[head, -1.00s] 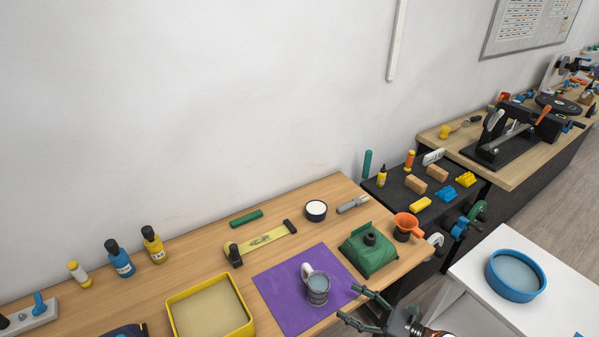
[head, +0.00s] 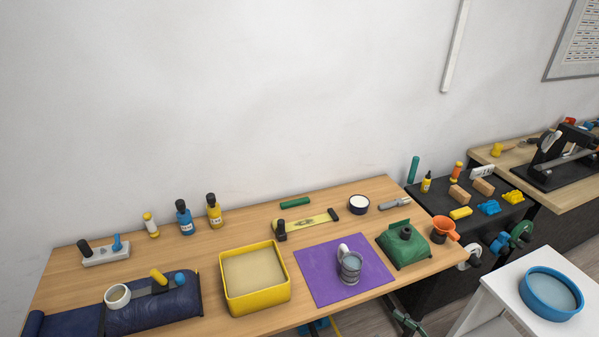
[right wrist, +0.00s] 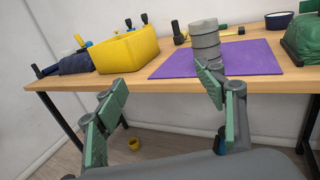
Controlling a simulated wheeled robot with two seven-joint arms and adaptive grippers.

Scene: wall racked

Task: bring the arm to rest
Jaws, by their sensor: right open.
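My right gripper (right wrist: 160,108) is open and empty in the right wrist view, with its green-padded fingers apart in front of the wooden table's edge. In the head view only a bit of my right gripper (head: 410,322) shows at the bottom edge, below the table front. A grey ribbed mug (head: 350,268) stands upright on a purple mat (head: 318,290); the mug (right wrist: 204,40) is beyond the fingers in the right wrist view, apart from them. My left gripper is not in view.
A white table (head: 505,292) with a blue round tub (head: 550,294) stands at right. Space before the wooden table looks free.

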